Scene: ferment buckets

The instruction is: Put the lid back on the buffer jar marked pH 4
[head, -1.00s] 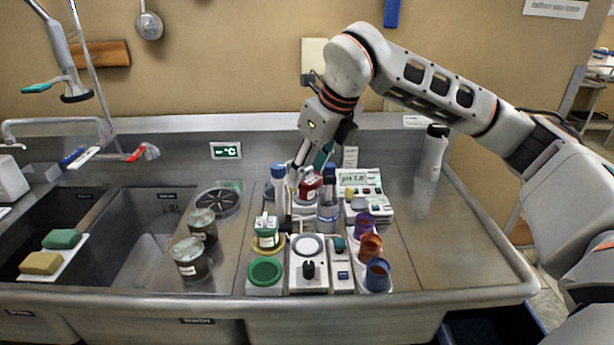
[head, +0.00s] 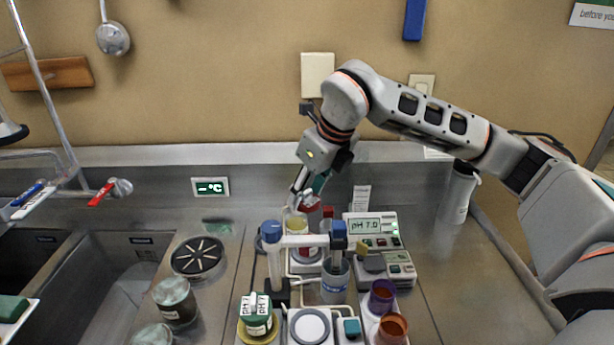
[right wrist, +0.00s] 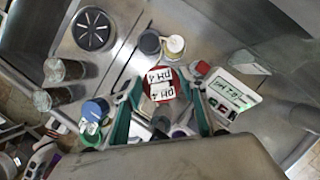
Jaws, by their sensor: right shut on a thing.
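My right gripper (head: 306,196) reaches down behind the meter stand, with its teal fingers around the red lid (head: 313,214). In the right wrist view the red lid (right wrist: 158,76) lies between the fingers, with white pH 4 labels showing. The jar marked pH 4 (head: 307,252) shows as a red-and-white body below, partly hidden by the stand's crossbar. I cannot tell whether the lid touches the jar or is held just above it. My left gripper is not in view.
A stand with blue-capped posts (head: 271,234) is in front of the jar. The pH meter (head: 370,227) stands close on the right. A pale yellow-topped container (head: 296,222) is beside the gripper.

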